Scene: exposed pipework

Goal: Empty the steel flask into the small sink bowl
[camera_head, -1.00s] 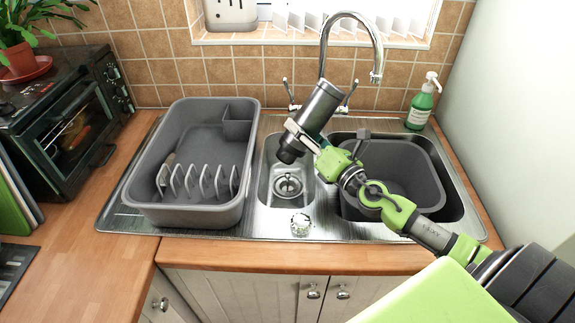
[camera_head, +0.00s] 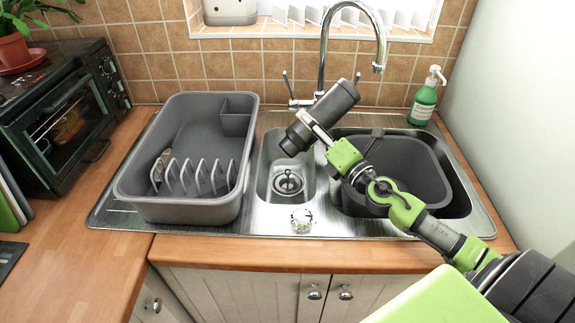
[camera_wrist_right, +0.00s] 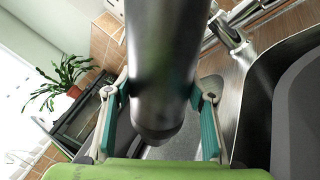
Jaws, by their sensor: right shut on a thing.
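The steel flask (camera_head: 328,112) is dark grey and tilted, its mouth end pointing down and left above the small sink bowl (camera_head: 268,180). My right gripper (camera_head: 312,128) is shut on the flask around its middle. In the right wrist view the flask (camera_wrist_right: 162,75) stands between the two teal finger pads of the gripper (camera_wrist_right: 160,110). The small bowl has a round drain strainer (camera_head: 288,184) at its bottom. No liquid stream shows at the flask's mouth. My left gripper is not in view.
A grey dish rack tub (camera_head: 180,212) stands left of the small bowl. A larger bowl with a grey basin (camera_head: 410,165) is at right. The chrome tap (camera_head: 322,60) rises behind the flask. A clear glass item (camera_head: 301,220) sits on the front rim. A green soap bottle (camera_head: 425,98) stands back right.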

